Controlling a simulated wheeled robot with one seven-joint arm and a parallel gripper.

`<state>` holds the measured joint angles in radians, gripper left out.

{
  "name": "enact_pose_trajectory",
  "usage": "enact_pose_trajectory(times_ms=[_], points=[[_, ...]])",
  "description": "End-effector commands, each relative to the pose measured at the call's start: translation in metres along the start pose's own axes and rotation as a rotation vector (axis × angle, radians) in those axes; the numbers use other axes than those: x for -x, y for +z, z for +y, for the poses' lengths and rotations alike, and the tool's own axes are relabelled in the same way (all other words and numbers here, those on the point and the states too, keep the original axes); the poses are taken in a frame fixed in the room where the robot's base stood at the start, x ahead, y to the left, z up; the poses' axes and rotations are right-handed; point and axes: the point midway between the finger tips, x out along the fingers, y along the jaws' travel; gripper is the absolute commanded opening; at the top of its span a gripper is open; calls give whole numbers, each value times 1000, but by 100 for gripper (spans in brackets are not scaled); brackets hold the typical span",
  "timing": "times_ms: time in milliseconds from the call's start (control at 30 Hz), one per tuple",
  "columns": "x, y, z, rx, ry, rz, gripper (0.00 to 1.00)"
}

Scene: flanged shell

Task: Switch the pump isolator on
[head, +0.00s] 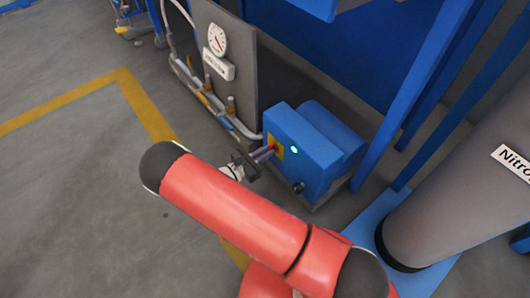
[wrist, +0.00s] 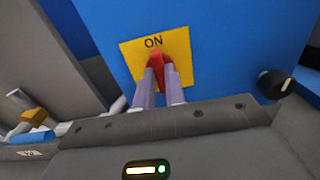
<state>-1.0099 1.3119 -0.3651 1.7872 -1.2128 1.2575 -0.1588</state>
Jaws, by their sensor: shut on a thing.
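The pump isolator is a red handle (wrist: 163,72) on a yellow plate (wrist: 184,70) marked ON at the top. The plate is on the front of a blue box (head: 306,158), and a green light (head: 294,149) glows beside it in the head view. The red handle points up toward the word ON, tilted slightly. My gripper (wrist: 159,76) is shut on the red handle, with its two pale fingers on either side. In the head view my gripper (head: 267,152) reaches the plate from the left. The handle's lower part is hidden between the fingers.
A black knob (wrist: 274,84) sits right of the plate. A grey panel with a gauge (head: 217,40) and pipes (head: 200,92) stands left of the blue box. A grey cylinder (head: 445,215) and blue posts (head: 410,85) stand to the right.

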Motion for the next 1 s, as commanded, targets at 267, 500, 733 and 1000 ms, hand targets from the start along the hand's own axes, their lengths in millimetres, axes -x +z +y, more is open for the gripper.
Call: enact_pose_trajectory(times_ms=[267, 500, 733, 1000], points=[[0, 0, 0, -1, 0, 1, 29], [0, 0, 0, 0, 0, 0, 34], [16, 0, 1, 1, 4, 2, 34], [61, 0, 1, 0, 3, 1, 34]])
